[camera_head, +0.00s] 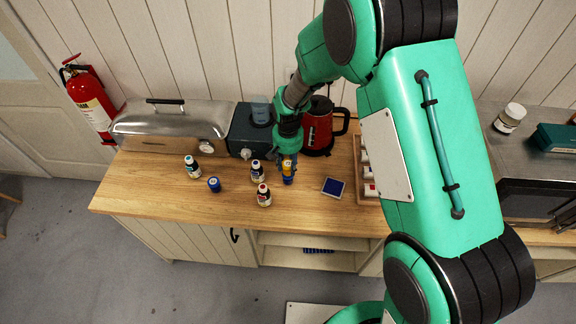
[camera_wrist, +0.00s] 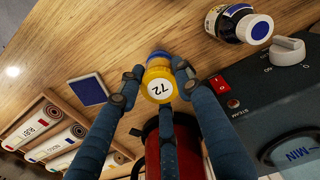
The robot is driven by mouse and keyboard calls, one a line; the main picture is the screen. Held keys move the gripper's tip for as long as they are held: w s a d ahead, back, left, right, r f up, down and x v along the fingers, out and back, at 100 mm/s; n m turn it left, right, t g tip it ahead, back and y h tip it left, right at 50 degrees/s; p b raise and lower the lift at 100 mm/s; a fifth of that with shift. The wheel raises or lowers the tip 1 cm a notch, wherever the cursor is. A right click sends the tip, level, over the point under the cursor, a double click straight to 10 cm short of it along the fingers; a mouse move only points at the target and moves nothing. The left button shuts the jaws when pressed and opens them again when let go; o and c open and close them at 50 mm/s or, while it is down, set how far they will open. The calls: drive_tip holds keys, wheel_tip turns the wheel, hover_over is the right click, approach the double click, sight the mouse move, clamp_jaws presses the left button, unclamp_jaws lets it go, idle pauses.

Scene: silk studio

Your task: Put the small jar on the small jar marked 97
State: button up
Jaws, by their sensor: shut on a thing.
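My gripper (camera_head: 288,161) is shut on a small jar with a yellow top (camera_wrist: 159,84). The top carries a white disc reading 72. No number 97 is legible.
Bottles with white labels (camera_head: 192,167), (camera_head: 257,172) and (camera_head: 264,196) stand nearby. A blue square pad (camera_head: 333,187) lies to the right. Behind are a red kettle (camera_head: 318,128), a dark steam machine (camera_head: 247,131) and a metal lidded box (camera_head: 170,122). A wooden rack (camera_wrist: 46,126) holds rolls.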

sight(288, 163)
drive_tip(key=shift+f, duration=0.3)
drive_tip(key=shift+f, duration=0.15)
drive_tip(key=o, duration=1.2)
wheel_tip(288, 163, up, 12)
drive_tip(key=shift+r, duration=0.15)
idle(0.4)
drive_tip(key=shift+r, duration=0.1)
